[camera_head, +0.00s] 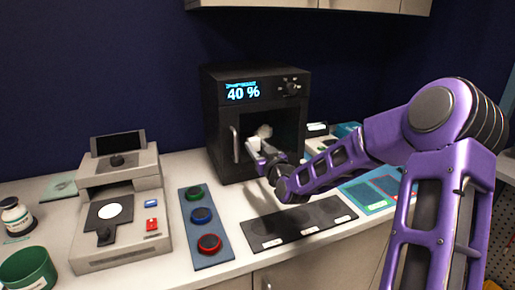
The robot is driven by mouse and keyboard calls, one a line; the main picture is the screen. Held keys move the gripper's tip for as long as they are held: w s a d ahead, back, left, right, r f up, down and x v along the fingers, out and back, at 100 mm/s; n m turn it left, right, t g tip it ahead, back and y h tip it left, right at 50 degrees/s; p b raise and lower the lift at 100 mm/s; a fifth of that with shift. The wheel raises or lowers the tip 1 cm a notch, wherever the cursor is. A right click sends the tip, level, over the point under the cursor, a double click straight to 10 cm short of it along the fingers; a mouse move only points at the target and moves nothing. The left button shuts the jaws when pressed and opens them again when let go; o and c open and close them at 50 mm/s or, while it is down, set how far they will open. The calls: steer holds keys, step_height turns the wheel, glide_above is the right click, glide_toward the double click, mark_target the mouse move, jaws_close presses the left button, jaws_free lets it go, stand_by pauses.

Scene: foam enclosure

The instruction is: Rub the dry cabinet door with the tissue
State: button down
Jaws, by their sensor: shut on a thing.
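The dry cabinet (222,88) is a black box at the back of the counter, with a lit display reading 40 %. Its front door (230,125) has a dark window and a pale vertical handle (235,144) at the left. My gripper (259,143) is in front of the door's lower middle. It is shut on a crumpled whitish tissue (264,130), which shows just above the fingers against the dark window. I cannot tell whether the tissue touches the door. My purple arm reaches in from the right and hides part of the cabinet's lower right.
A beige instrument (120,205) stands at the left, beside a blue-grey panel with round green, blue and red pieces (208,243). A dark mat (297,223) lies in front of the cabinet. Wall cupboards hang above.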

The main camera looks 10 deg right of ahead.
mark_target(273, 135)
steer(key=shift+w+a+b, duration=0.15)
steer(key=shift+w+b, duration=0.2)
steer(key=shift+w, duration=0.45)
steer(key=shift+w+d+r+b, duration=0.15)
steer(key=shift+w+d, duration=0.1)
steer(key=shift+d, duration=1)
steer(key=shift+w+d+f+b, duration=0.1)
steer(key=shift+w+d, duration=0.2)
steer(key=shift+d, duration=0.95)
steer(key=shift+w+d+r+b, duration=0.15)
steer(key=shift+w+d, duration=0.1)
steer(key=shift+d, duration=1)
steer(key=shift+f+b, duration=0.25)
steer(key=shift+b, duration=0.05)
